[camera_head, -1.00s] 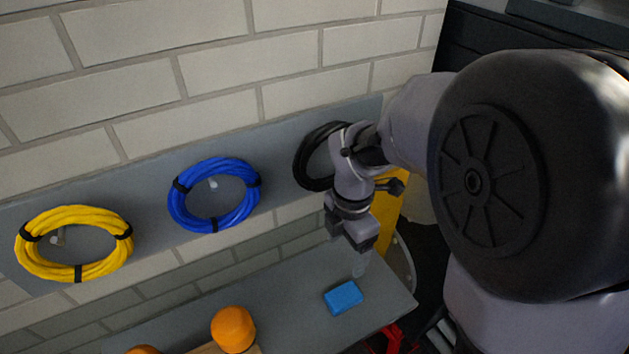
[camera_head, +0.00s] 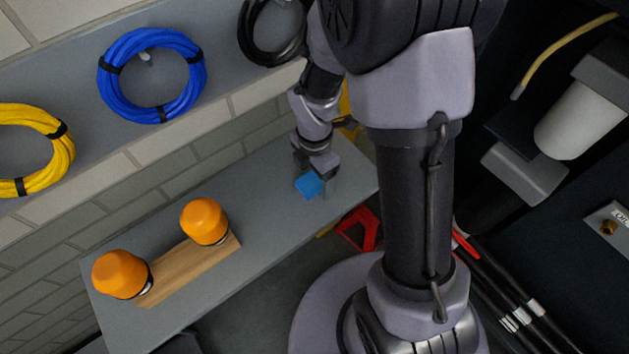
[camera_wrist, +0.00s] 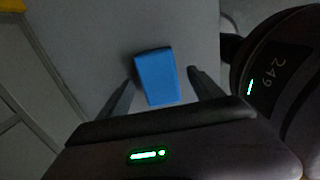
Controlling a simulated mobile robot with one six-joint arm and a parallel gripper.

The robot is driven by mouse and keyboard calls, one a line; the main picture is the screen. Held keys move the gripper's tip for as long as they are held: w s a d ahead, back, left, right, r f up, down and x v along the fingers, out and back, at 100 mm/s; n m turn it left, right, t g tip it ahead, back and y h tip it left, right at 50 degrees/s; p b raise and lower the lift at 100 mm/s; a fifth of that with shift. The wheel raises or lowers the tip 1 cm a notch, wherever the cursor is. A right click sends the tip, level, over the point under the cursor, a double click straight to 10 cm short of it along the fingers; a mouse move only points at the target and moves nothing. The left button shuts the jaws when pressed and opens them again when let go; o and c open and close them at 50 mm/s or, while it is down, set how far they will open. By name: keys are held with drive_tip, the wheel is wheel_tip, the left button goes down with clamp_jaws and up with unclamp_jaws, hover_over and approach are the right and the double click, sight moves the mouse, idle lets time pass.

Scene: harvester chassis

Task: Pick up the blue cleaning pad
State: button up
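The blue cleaning pad (camera_head: 308,185) lies on the grey shelf (camera_head: 262,203) near its right end, partly covered by my gripper in the head view. In the wrist view the blue pad (camera_wrist: 157,76) lies between my two finger lines, nearer the left finger, with a dark shadow along its left side. My gripper (camera_wrist: 155,82) is open, with a finger on each side of the pad and a gap showing at both sides. In the head view my gripper (camera_head: 316,176) is right over the pad. How far its fingertips are above the shelf I cannot tell.
A red object (camera_head: 358,229) is below the shelf's right edge. The shelf between block and pad is clear.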

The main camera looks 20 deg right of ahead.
sight(315, 180)
drive_tip(key=c, duration=1.4)
drive_tip(key=shift+r, duration=0.1)
drive_tip(key=shift+r, duration=0.25)
wheel_tip(315, 180, up, 3)
drive_tip(key=shift+s+r+p, duration=0.1)
drive_tip(key=shift+p, duration=0.6)
drive_tip(key=s+b, duration=0.3)
drive_tip(key=s, duration=0.2)
drive_tip(key=s+d+b, duration=0.1)
drive_tip(key=s+b, duration=0.3)
drive_tip(key=s, duration=0.1)
drive_tip(key=s+r+b, duration=0.1)
drive_tip(key=s+b, duration=0.2)
drive_tip(key=s, duration=0.2)
drive_tip(key=shift+s+d+r+b, duration=0.1)
drive_tip(key=shift+s+d+b, duration=0.2)
drive_tip(key=shift+s+b, duration=0.05)
